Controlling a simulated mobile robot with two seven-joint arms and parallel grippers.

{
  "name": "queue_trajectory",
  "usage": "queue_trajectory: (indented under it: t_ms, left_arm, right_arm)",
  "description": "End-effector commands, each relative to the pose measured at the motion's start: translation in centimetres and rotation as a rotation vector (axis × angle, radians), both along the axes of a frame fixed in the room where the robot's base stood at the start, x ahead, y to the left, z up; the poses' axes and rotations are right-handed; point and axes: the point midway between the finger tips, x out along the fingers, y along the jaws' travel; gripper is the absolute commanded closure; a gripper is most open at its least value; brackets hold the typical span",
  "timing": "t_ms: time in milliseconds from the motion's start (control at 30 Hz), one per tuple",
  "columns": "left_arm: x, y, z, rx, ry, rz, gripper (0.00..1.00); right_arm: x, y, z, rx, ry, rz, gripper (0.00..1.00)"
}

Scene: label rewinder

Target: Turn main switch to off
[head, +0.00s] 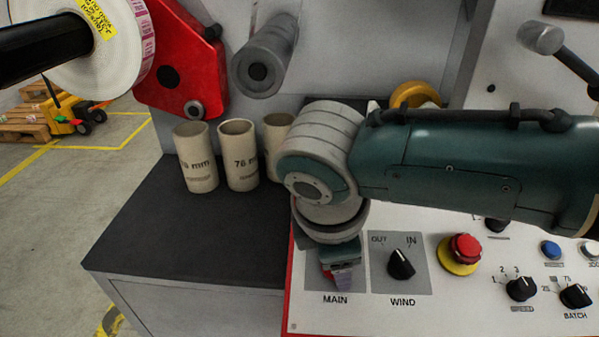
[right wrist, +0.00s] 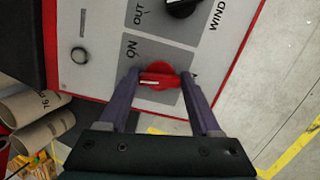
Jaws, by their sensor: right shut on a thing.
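The main switch (right wrist: 160,77) is a red knob with a white line on its handle, on a grey plate of the control panel (head: 440,312). It shows between my right gripper's two fingers in the right wrist view. My right gripper (head: 342,275) is shut on it, pointing down at the plate above the word MAIN. An ON label (right wrist: 131,48) is left of and above the knob. Another label at the knob's right is mostly hidden by a finger. My left gripper is not in view.
The black WIND knob (head: 401,264) is right beside my right gripper. A red emergency stop (head: 466,248) and more knobs lie further right. Cardboard cores (head: 239,155) stand on the dark tabletop (head: 170,240) to the left. A label roll (head: 100,50) hangs at upper left.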

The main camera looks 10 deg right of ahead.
Motion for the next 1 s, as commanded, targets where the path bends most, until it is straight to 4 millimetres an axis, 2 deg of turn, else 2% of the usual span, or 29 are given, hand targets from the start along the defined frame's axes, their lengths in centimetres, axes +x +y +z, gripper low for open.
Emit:
queue_trajectory:
  t_ms: [133, 500, 1000]
  left_arm:
    - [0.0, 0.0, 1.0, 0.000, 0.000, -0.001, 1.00]
    - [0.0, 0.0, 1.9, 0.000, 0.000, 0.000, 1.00]
    - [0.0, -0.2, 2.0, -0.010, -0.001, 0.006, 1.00]
  right_arm:
    - [0.0, 0.1, 0.3, -0.029, 0.009, 0.113, 0.91]
    - [0.0, 0.1, 0.1, -0.079, 0.024, 0.301, 0.91]
    - [0.0, 0.1, 0.0, -0.092, 0.027, 0.349, 0.91]
